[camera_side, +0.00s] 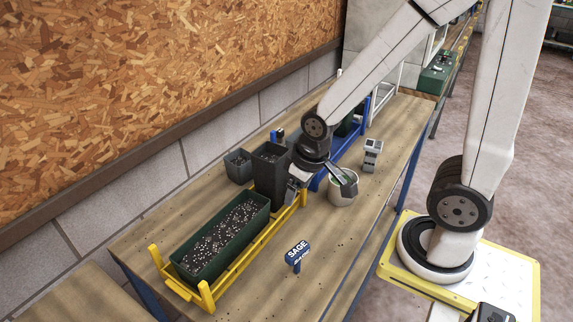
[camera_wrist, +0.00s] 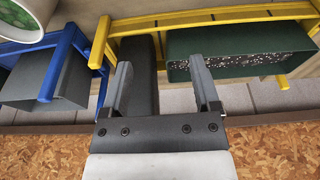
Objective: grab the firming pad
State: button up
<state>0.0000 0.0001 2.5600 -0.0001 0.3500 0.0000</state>
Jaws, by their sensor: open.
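My gripper (camera_side: 294,187) is at the tall dark grey bin (camera_side: 270,172), on its right side in the side view. In the wrist view, my gripper (camera_wrist: 160,65) has its two fingers spread wide. The dark grey bin (camera_wrist: 140,78) shows behind and beside the left finger; I cannot tell whether they touch. Nothing is clearly held. I cannot surely pick out the firming pad. A small grey block-like item (camera_side: 372,154) standing on the bench to the right may be it, apart from my gripper.
A green trough of speckled soil (camera_side: 222,240) sits in a yellow frame (camera_side: 206,295). A pale pot (camera_side: 343,192) with a green-and-grey tool stands right of my gripper. The front bench is mostly clear.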

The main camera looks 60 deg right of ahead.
jog(key=shift+r, duration=0.15)
notch_tip(320, 180, up, 11)
jog(key=n+g+h, duration=0.2)
jog(key=n+h, duration=1.1)
jog(key=n, duration=0.6)
send_over(278, 132)
jog(key=a, duration=0.6)
jog(key=f, duration=1.7)
jog(key=shift+s+d+f, duration=0.15)
jog(key=shift+d, duration=0.05)
jog(key=shift+f, duration=0.6)
jog(key=shift+x, duration=3.75)
jog(key=shift+r, duration=0.15)
grip_shut()
